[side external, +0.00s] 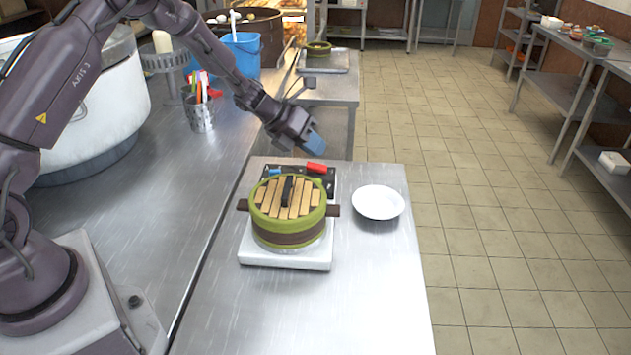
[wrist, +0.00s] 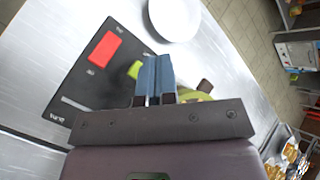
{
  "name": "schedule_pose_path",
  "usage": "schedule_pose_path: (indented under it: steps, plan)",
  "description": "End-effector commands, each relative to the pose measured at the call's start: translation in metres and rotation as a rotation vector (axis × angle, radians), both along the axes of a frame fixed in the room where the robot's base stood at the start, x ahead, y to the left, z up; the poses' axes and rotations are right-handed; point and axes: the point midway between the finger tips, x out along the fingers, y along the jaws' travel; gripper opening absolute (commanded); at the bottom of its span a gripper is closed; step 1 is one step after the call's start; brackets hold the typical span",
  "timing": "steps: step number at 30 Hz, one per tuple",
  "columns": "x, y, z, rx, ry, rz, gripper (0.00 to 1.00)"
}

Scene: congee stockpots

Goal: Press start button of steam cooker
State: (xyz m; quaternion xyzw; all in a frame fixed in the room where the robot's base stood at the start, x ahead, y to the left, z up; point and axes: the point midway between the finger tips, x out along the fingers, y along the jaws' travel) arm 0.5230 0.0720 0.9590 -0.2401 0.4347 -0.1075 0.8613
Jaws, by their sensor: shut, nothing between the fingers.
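The steam cooker (side external: 288,212) stands on the near metal table: a round green pot with a slatted wooden lid, on a white base. A black control panel (side external: 327,183) lies behind it with a raised red button (side external: 316,168) and a blue button (side external: 275,171). In the wrist view, the panel (wrist: 88,80) shows the red button (wrist: 97,49) left of my fingers; its small lettering is not clearly legible. My gripper (side external: 316,144) has blue fingers, shut and empty, above the panel's far side and apart from the red button.
A white plate (side external: 378,202) lies right of the cooker. A large white pot (side external: 95,105), a cup of utensils (side external: 199,113) and a blue bucket (side external: 241,50) stand on the left counter. The near part of the table is clear.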

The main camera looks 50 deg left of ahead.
Motion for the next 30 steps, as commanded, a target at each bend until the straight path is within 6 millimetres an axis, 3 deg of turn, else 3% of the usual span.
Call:
schedule_pose_path:
  steps: [6,12,30]
  plan:
    - [0.0,0.0,-0.03,-0.001,0.002,0.0,0.0]
    - [0.0,0.0,-0.045,-0.001,0.001,-0.001,0.0]
    - [0.0,0.0,-0.049,0.0,-0.001,-0.002,0.0]
